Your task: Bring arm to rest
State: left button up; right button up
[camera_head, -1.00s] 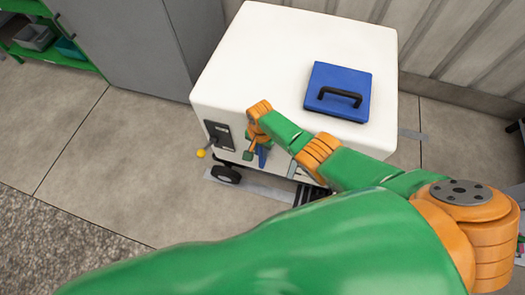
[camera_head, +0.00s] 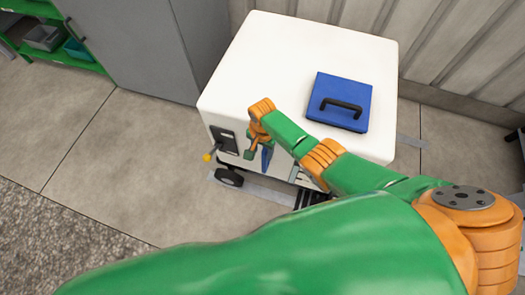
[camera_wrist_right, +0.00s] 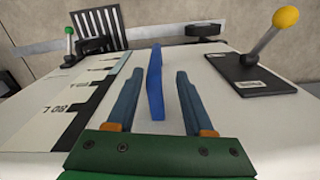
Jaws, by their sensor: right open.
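My right arm (camera_head: 285,135), green with orange joints, reaches to the front face of a white cart (camera_head: 260,60). My right gripper (camera_head: 264,158) is at that face, to the right of a dark panel (camera_head: 224,140) with a yellow-knobbed lever (camera_head: 208,157). In the right wrist view, the right gripper (camera_wrist_right: 157,88) is open. A thin blue bar (camera_wrist_right: 155,85) stands between its two fingers, with a visible gap on both sides. The yellow-knobbed lever also shows in the wrist view (camera_wrist_right: 284,18). My left gripper is out of view.
A blue lid with a black handle (camera_head: 325,90) lies on the cart top. In the wrist view, a marked scale (camera_wrist_right: 75,110) and a green-knobbed lever (camera_wrist_right: 69,32) are at left. A grey cabinet (camera_head: 145,45) stands back left. Floor (camera_head: 120,160) left of the cart is clear.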

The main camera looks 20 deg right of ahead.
notch_tip(320, 180, up, 3)
jog(key=shift+f+p, duration=0.15)
jog(key=shift+p, duration=0.2)
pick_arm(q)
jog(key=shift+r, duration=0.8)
pick_arm(e)
jog(key=shift+f, duration=0.1)
